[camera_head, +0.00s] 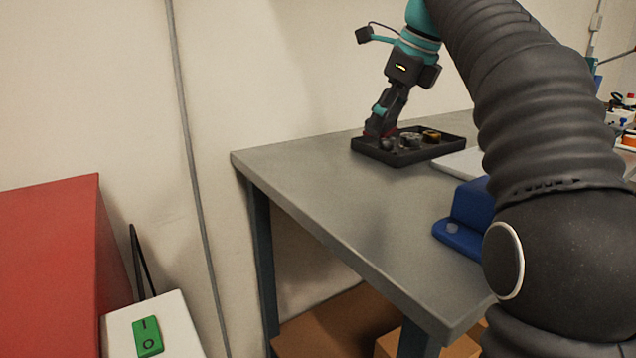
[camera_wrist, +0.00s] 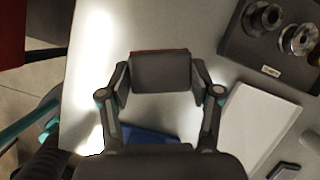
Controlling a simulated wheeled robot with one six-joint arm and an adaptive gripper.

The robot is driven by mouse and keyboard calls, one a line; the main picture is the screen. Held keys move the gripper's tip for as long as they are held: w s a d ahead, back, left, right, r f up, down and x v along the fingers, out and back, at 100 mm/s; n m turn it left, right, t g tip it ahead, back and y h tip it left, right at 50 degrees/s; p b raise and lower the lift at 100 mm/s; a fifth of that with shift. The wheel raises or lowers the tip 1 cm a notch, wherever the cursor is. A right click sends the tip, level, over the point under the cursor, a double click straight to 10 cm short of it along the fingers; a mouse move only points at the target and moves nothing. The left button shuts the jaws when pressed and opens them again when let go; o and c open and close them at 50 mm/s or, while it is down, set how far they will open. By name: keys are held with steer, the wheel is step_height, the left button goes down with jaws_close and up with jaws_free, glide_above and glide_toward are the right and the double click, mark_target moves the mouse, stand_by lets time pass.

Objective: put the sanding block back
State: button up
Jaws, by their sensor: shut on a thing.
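My gripper (camera_head: 380,128) is shut on the sanding block (camera_wrist: 160,74), a dark grey block with a red far edge, held between both fingertips in the wrist view. In the head view only a little red shows at the fingertips, and the rest of the block is hard to make out. A black tray (camera_head: 405,158) lies on the grey table; the gripper is at its left end in the head view. In the wrist view the tray (camera_wrist: 238,45) is to the right of the block, with a visible gap. I cannot tell the block's height above the table.
Metal round parts (camera_wrist: 264,18) sit in the tray. A white flat panel (camera_wrist: 258,128) lies beside it. A blue object (camera_head: 470,210) stands nearer on the table (camera_head: 310,185). A red box (camera_head: 50,240) is at left. The table's left part is clear.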

steer(key=b, duration=0.2)
glide_above(315, 187)
steer(key=d, duration=0.1)
steer(key=f, duration=0.6)
steer(key=shift+s+f, duration=0.25)
steer(key=shift+s, duration=0.15)
steer(key=shift+f+b, duration=0.85)
steer(key=shift+f, duration=1.2)
steer(key=shift+f, duration=0.1)
steer(key=o, duration=1.3)
steer(key=p+v, duration=0.3)
steer(key=v, duration=0.9)
